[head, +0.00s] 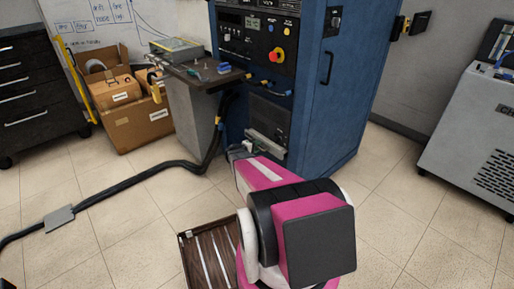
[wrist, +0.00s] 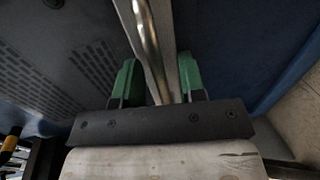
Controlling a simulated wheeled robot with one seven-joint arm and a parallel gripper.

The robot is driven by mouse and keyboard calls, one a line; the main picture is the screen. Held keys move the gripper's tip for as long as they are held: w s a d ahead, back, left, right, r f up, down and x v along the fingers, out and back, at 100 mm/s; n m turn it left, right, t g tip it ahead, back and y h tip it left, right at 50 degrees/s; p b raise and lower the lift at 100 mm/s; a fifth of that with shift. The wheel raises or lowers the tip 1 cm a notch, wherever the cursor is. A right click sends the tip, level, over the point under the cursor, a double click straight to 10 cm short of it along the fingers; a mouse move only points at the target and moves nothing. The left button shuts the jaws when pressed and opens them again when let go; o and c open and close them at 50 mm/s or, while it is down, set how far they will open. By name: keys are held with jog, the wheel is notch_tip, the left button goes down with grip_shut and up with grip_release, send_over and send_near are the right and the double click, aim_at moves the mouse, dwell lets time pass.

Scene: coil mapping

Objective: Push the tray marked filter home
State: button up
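A grey metal tray front (head: 266,145) sticks out low on the front of the blue cabinet (head: 335,85). No mark reading filter is legible on it. My gripper (head: 238,150) is at the left end of this tray front, partly hidden by my pink and black arm. In the wrist view, the green fingers of my gripper (wrist: 160,80) stand apart. A grey strip with a shiny metal bar (wrist: 148,35) runs between them. I cannot tell whether the fingers press on it or only stand around it.
A small shelf (head: 205,72) with loose parts juts out left of the cabinet. A black cable (head: 150,176) crosses the floor. Cardboard boxes (head: 135,120) stand at the back left, a grey machine (head: 470,125) at the right. Floor right of the cabinet is clear.

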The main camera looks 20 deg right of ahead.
jog(key=shift+d, duration=0.25)
grip_shut()
jog(key=shift+r+x, duration=0.25)
jog(key=shift+x, duration=0.85)
jog(key=shift+r+x, duration=0.2)
jog(key=shift+x, duration=0.9)
jog(key=shift+w, duration=0.15)
grip_release()
jog(key=shift+d, duration=0.1)
